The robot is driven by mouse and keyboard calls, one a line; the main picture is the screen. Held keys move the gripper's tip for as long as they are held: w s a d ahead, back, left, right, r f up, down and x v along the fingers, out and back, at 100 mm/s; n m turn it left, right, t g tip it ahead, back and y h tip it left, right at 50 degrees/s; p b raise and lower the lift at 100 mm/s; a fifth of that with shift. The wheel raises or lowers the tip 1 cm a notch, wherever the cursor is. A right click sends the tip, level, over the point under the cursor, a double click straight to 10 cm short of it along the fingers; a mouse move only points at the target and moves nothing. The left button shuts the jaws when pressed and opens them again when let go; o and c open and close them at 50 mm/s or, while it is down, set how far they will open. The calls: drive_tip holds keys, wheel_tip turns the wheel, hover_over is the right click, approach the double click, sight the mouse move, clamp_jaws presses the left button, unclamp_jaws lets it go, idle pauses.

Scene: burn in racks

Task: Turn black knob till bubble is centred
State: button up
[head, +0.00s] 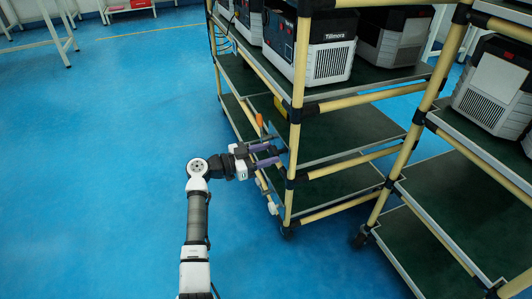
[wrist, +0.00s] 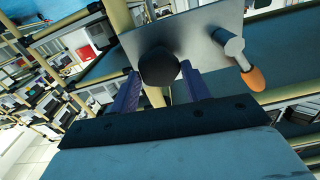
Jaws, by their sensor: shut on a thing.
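A black knob (wrist: 158,67) sits in front of a grey metal plate (wrist: 195,32) in the wrist view. My gripper (wrist: 160,74) has its two purple fingers on either side of the knob and is shut on it. In the head view my gripper (head: 272,155) reaches the near side of the rack, and the knob is too small and covered to make out clearly. A grey lever with an orange end (wrist: 252,78) stands out from the plate, right of the knob; its orange end (head: 259,121) also shows in the head view. I cannot make out a bubble in either view.
A rack with cream posts (head: 297,120) and dark green shelves (head: 345,133) stands right beside my gripper. It carries grey and black units (head: 325,58) on top. A second rack (head: 420,205) stands at the right. The blue floor (head: 95,150) at the left is clear.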

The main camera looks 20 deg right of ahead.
drive_tip(key=m+p, duration=0.2)
drive_tip(key=m, duration=0.2)
drive_tip(key=shift+s+r, duration=0.1)
drive_tip(key=m, duration=0.4)
drive_tip(key=shift+f+m+p, duration=0.2)
drive_tip(key=shift+m+p, duration=0.1)
drive_tip(key=m+b, duration=0.1)
drive_tip(key=m, duration=0.3)
drive_tip(key=shift+s+f, duration=0.1)
drive_tip(key=shift+f, duration=0.1)
drive_tip(key=shift+m+b, duration=1.2)
drive_tip(key=shift+m, duration=0.9)
drive_tip(key=o, duration=1)
drive_tip(key=a, duration=0.4)
drive_tip(key=a+p, duration=0.1)
drive_tip(key=a, duration=0.9)
drive_tip(key=shift+s, duration=0.25)
